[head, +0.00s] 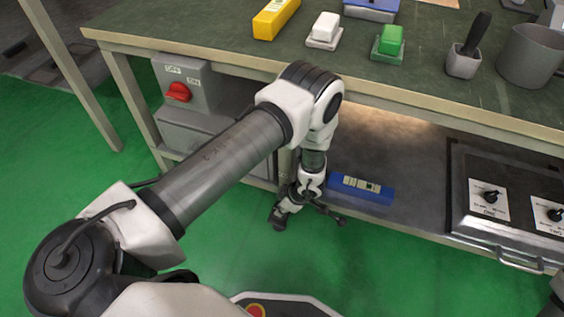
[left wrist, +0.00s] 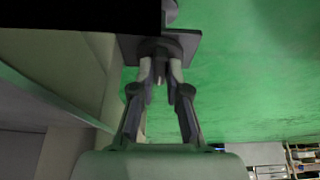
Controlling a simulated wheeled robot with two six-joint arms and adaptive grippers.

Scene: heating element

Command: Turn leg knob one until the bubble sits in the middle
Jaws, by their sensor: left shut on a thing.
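My left gripper (head: 278,220) is low beside the bench's lower shelf, below the bend of my left arm. In the left wrist view its fingers (left wrist: 160,72) are closed in on a dark round leg knob (left wrist: 160,47) under a flat dark plate. The fingers cover part of the knob, and its markings cannot be read. A blue spirit level (head: 375,192) lies on the lower shelf, just right of my left wrist. Its pale window (head: 357,183) shows, but the bubble is too small to make out. My right gripper is not in view.
The green-topped bench (head: 185,23) overhangs the shelf. On it are a yellow block (head: 276,18), a white button (head: 325,28), a green button (head: 390,42) and a grey cup (head: 531,55). A red switch (head: 178,92) is at left; a hotplate panel (head: 488,200) is at right.

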